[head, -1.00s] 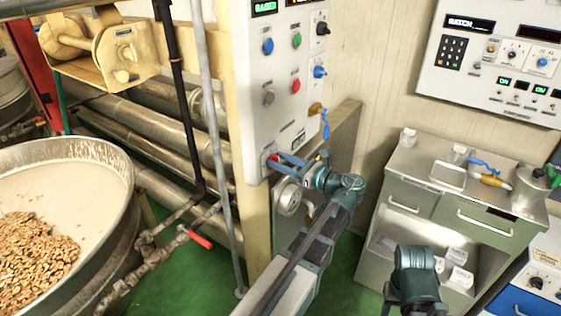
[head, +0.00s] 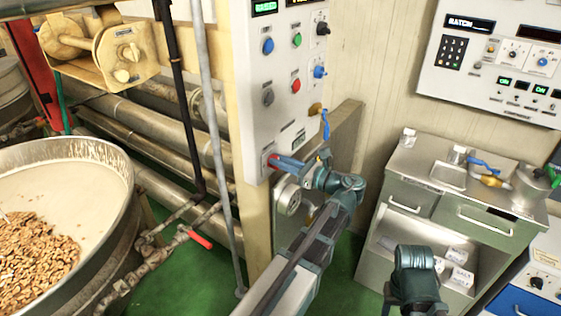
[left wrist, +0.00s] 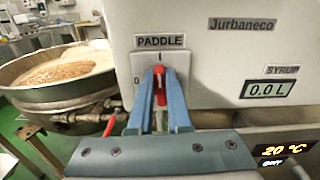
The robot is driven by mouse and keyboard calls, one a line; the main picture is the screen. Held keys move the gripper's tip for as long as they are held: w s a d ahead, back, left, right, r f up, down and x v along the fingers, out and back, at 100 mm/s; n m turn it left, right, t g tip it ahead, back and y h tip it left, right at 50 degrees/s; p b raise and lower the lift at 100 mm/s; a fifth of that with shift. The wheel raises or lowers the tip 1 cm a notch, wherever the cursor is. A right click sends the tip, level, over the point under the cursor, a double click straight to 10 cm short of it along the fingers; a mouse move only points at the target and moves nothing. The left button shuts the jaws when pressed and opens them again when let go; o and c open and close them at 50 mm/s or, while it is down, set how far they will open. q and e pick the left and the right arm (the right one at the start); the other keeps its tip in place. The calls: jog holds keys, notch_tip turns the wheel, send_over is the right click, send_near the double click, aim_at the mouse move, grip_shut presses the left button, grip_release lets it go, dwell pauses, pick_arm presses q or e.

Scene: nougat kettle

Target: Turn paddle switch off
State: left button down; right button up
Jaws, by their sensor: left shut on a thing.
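The paddle switch (left wrist: 160,86) is a red knob on a white plate under a "PADDLE" label, with 0 at the left and a 1-like mark at the top. Its red handle looks roughly upright. In the head view it is a small red spot at the panel's lower left, mostly hidden. My left gripper (head: 281,160) has its blue fingers at the switch. In the left wrist view its fingers (left wrist: 160,92) are closed on the red handle from both sides. My right arm shows at the bottom right of the head view, but its gripper does not.
The white control panel (head: 284,120) has several buttons and knobs above the switch. The kettle (head: 70,150) with nuts (head: 38,250) stands at the left. A red-handled valve (head: 200,239) is beside it. A grey cabinet (head: 470,215) stands at the right.

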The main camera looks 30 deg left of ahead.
pick_arm(q)
jog(key=n, duration=0.5)
jog(key=s+n, duration=0.1)
jog(key=n, duration=0.2)
jog(key=shift+f+n, duration=0.25)
jog(key=shift+n, duration=0.05)
jog(key=n, duration=0.3)
jog(key=n+b, duration=0.1)
jog(key=shift+s+f, duration=0.1)
jog(key=shift+f, duration=0.15)
jog(key=shift+f+n, duration=0.2)
jog(key=shift+n, duration=2.1)
jog(key=c, duration=0.9)
grip_release()
jog(key=shift+o, duration=0.2)
jog(key=s+d, duration=0.1)
jog(key=d, duration=1.2)
jog(key=shift+d, duration=0.35)
